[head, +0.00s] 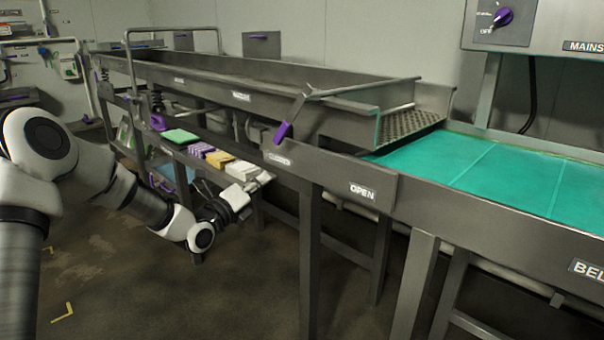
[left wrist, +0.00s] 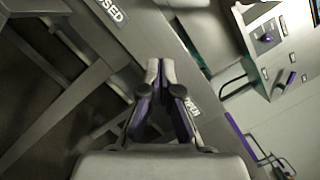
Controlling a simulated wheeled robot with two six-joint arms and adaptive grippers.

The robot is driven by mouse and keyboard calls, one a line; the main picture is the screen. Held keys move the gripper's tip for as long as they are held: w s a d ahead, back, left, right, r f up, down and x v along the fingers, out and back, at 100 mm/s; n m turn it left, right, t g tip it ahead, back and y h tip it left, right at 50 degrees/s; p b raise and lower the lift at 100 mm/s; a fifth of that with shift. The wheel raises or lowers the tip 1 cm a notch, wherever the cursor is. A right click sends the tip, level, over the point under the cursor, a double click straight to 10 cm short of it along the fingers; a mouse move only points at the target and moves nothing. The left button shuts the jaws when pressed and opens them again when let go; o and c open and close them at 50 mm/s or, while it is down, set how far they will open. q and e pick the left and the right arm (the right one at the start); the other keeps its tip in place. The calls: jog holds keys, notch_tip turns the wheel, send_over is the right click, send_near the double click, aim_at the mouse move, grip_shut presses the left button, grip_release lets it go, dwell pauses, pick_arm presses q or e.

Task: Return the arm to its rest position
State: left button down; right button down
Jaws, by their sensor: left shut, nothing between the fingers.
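My left arm comes in from the left in the head view, bent low beside the steel frame. Its gripper (head: 262,179) is just in front of the frame, near the CLOSED label and below the purple-handled lever (head: 284,132). In the left wrist view the two fingers of the left gripper (left wrist: 161,66) are together at the tips, with nothing between them. Whether the gripper touches the frame cannot be told. My right gripper is in neither view.
A teal conveyor belt (head: 510,178) runs at the right, beside an OPEN label (head: 362,192). A long steel trough (head: 230,85) is behind. Frame legs (head: 311,260) stand right of the arm; the floor in front is clear.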

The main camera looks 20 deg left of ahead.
pick_arm(q)
jog(key=s+d+f+g+p, duration=0.3)
jog(key=d+f, duration=0.2)
jog(key=f, duration=0.4)
jog(key=s+d+f+g+p, duration=0.2)
jog(key=d+f+g+p, duration=0.15)
jog(key=d+f, duration=0.45)
jog(key=s+d+f+n+g+p, duration=0.2)
jog(key=s+f+n+g+p, duration=0.15)
jog(key=s+f, duration=0.75)
jog(key=s+f+n+g+y, duration=0.1)
jog(key=s+f+n+g, duration=0.2)
jog(key=s+n, duration=0.9)
jog(key=s+f+n+g+y, duration=0.2)
jog(key=s+n+g, duration=0.4)
jog(key=s+n, duration=0.6)
jog(key=shift+s+a+f+n+p, duration=0.2)
jog(key=shift+s+f+n+p, duration=0.3)
jog(key=shift+s, duration=0.75)
jog(key=shift+f, duration=0.1)
